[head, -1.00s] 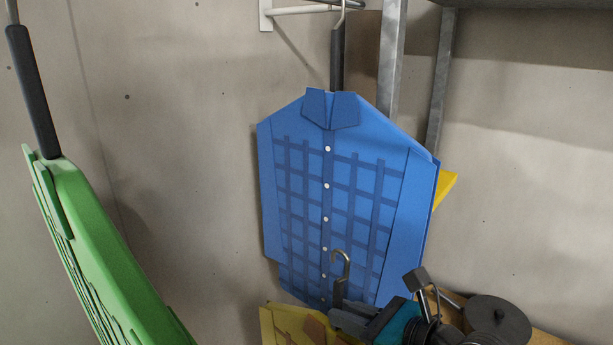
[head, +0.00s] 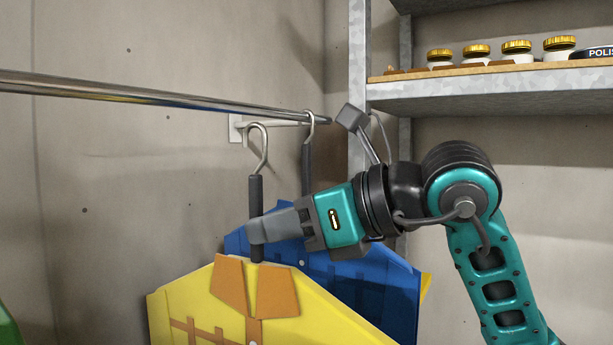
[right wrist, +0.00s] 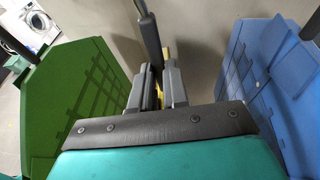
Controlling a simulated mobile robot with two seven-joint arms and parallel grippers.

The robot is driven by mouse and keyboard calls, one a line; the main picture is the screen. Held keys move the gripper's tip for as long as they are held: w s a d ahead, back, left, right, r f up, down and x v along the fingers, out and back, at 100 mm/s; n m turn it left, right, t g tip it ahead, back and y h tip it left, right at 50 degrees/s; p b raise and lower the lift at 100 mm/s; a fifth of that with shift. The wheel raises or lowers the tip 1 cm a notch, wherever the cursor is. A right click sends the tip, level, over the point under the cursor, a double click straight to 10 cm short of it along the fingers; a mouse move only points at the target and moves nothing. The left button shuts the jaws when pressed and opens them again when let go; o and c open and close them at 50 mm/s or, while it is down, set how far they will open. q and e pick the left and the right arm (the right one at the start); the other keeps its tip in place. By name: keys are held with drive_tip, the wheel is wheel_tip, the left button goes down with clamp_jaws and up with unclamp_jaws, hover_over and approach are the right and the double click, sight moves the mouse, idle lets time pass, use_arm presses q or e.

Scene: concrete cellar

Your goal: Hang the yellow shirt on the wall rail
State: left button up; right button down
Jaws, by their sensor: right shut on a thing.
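The yellow shirt (head: 200,305), with brown collar flaps, hangs from a dark hanger stem with a metal hook (head: 262,140). My right gripper (head: 257,232) is shut on that stem. The hook's top shows just below the wall rail (head: 170,97) in the head view; I cannot tell its depth relative to the rail. In the right wrist view the stem (right wrist: 149,35) rises beyond my fingers, with a little yellow between them. My left gripper is not in view.
A blue shirt (head: 370,290) hangs near the rail's right end, partly behind the yellow one. A green shirt (right wrist: 75,95) is on the left in the right wrist view. A metal shelf (head: 480,98) with jars stands at right. The rail's left stretch is clear.

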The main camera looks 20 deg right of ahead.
sight(259, 180)
drive_tip(key=s+d+r+m+t+h, duration=0.1)
drive_tip(key=s+d+r+m, duration=0.1)
drive_tip(key=s+r, duration=0.35)
drive_tip(key=shift+n+h, duration=0.3)
drive_tip(key=shift+w+r+x, duration=0.15)
drive_tip(key=shift+r+x, duration=0.1)
drive_tip(key=shift+x, duration=1.45)
drive_tip(key=shift+w+r+x, duration=0.15)
drive_tip(key=shift+r+x, duration=0.15)
drive_tip(key=shift+x, duration=1.4)
drive_tip(key=shift+w+r+x, duration=0.15)
drive_tip(key=shift+r+x, duration=0.1)
drive_tip(key=shift+x, duration=1.45)
drive_tip(key=shift+d, duration=0.2)
